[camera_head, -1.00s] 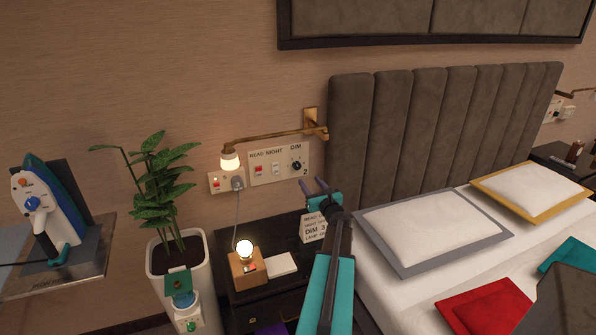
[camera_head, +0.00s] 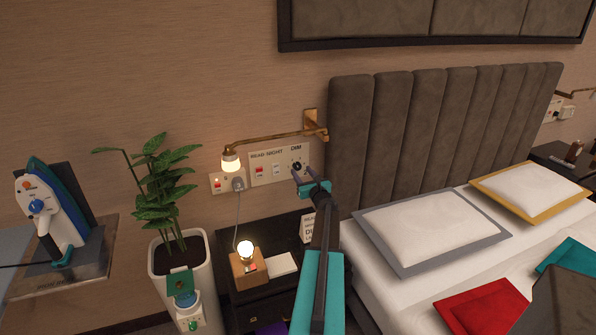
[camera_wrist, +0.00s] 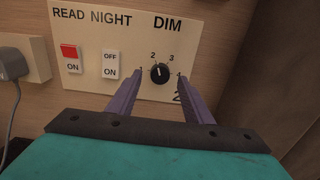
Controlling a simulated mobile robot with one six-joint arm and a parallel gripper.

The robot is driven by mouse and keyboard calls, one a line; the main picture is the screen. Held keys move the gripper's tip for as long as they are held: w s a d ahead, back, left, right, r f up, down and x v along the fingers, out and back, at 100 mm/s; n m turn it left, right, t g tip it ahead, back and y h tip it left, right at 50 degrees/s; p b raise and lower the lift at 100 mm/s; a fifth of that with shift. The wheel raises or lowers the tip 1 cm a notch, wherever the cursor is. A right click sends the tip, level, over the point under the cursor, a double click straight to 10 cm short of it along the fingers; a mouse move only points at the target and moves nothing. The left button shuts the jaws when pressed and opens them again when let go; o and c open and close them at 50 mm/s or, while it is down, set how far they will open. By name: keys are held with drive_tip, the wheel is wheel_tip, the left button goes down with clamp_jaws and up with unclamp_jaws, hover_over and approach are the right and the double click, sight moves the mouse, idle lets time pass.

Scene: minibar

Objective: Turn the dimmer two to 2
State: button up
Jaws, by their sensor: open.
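The dimmer knob (camera_wrist: 160,73) is a round black dial with a white pointer line, under the word DIM on a cream wall panel (camera_wrist: 118,88). Numbers 1 to 4 ring the knob. The pointer is aimed roughly up, a little left, near the 2. My gripper (camera_wrist: 160,90) is open, with one purple finger on each side below the knob; I cannot tell whether they touch it. In the head view my gripper (camera_head: 303,173) is at the panel (camera_head: 268,168), just below the knob (camera_head: 297,166).
The panel also has READ (camera_wrist: 71,59) and NIGHT (camera_wrist: 110,64) switches. A brass wall lamp (camera_head: 275,137) reaches above it. A lit bulb on a wooden block (camera_head: 246,268) stands on the dark nightstand (camera_head: 264,238). The padded headboard (camera_head: 349,140) is close on the right.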

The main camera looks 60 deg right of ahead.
sight(298, 167)
drive_tip(key=shift+p+x, duration=0.3)
drive_tip(key=shift+x, duration=1.45)
drive_tip(key=c, duration=1)
